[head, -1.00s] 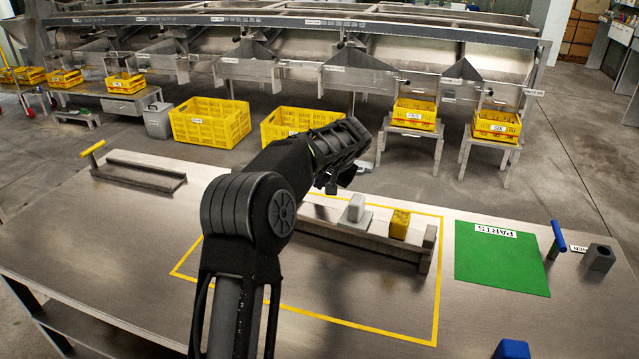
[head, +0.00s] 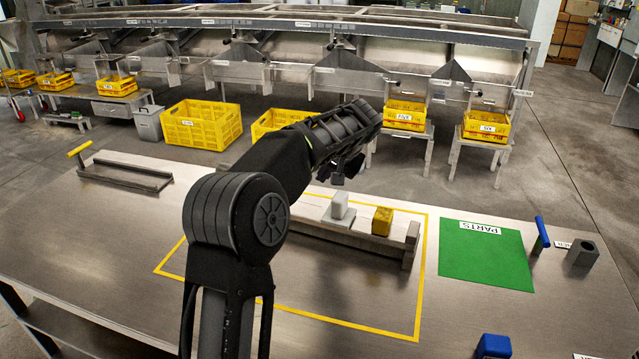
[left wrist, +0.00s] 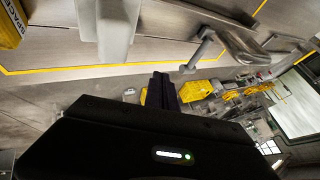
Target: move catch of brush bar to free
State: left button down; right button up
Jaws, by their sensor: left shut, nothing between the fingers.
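The brush bar (head: 365,239) lies on the metal bench inside a yellow outline. A pale grey block (head: 340,205) and a yellow block (head: 382,221) stand on it. My left gripper (head: 344,172) is above and behind the bar, close to the grey block in the picture. Its shut, empty fingers (left wrist: 162,90) show dark in the left wrist view. There the grey block (left wrist: 105,25) stands near them and a metal lever (left wrist: 205,48), possibly the catch, lies to their right, apart from them. My arm hides the bar's left part. My right gripper is out of view.
A green PARTS mat (head: 485,254), a blue-handled tool (head: 542,235) and a grey socket block (head: 582,252) are at right. A yellow-handled metal tray (head: 125,178) is at back left. A blue object (head: 493,346) is at the front edge. The bench's left front is clear.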

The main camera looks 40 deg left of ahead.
pick_arm(q)
jog(key=shift+w+d+v, duration=0.15)
jog(key=shift+v, duration=0.95)
jog(key=shift+w+d+v, duration=0.1)
jog(key=shift+d+v, duration=0.05)
jog(key=shift+v, duration=1)
jog(key=shift+f, duration=0.1)
